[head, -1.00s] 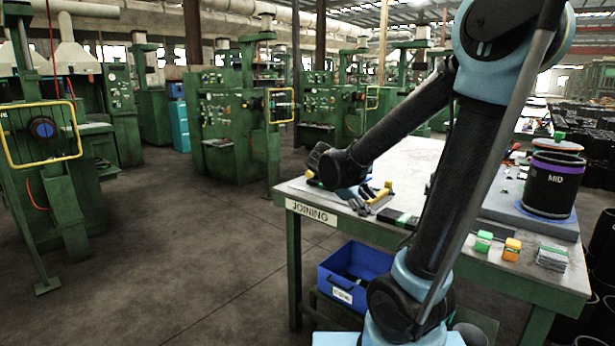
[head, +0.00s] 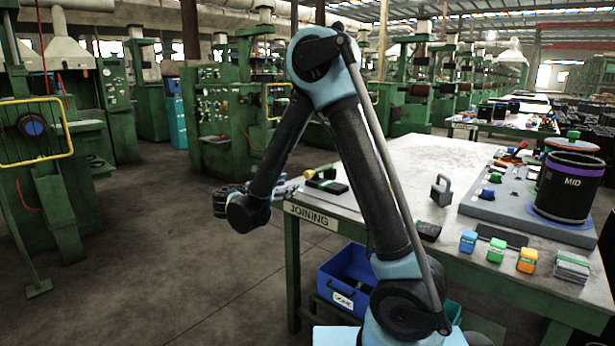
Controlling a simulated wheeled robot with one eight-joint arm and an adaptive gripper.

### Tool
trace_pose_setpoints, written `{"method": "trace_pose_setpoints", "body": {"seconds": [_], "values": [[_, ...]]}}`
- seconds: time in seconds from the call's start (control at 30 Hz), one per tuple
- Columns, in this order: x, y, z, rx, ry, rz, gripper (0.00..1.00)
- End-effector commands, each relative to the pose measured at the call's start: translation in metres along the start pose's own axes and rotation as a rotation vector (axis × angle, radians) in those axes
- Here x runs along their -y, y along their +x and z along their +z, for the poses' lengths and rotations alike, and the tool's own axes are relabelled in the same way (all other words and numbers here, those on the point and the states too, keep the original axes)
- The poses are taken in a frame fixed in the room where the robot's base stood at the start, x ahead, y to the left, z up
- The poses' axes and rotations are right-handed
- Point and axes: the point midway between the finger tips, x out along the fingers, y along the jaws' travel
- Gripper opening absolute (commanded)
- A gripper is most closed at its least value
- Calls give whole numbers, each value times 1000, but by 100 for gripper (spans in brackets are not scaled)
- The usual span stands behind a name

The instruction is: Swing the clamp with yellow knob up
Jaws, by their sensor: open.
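My gripper (head: 284,188) is small and partly hidden by my wrist, at the left end of the joining table (head: 415,160). It is open, with nothing seen in it, and well apart from the grey plate (head: 480,207).
Blue (head: 468,241), green (head: 496,250) and orange (head: 527,260) small blocks stand along the table's front edge. A grey padlock-shaped weight (head: 441,190) stands mid-table. Black pieces (head: 326,184) lie near my gripper. A blue bin (head: 345,275) is below. Open floor lies to the left.

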Motion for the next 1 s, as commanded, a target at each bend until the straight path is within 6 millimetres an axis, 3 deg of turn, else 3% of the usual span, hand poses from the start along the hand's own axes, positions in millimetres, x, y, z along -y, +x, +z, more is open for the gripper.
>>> {"method": "trace_pose_setpoints", "body": {"seconds": [0.2, 0.37, 1.0], "values": [[-14, -27, -12, 50, -44, 48, 47], [-16, -22, -12, 56, -49, 53, 47], [-22, 80, -6, 55, -47, 52, 47]]}}
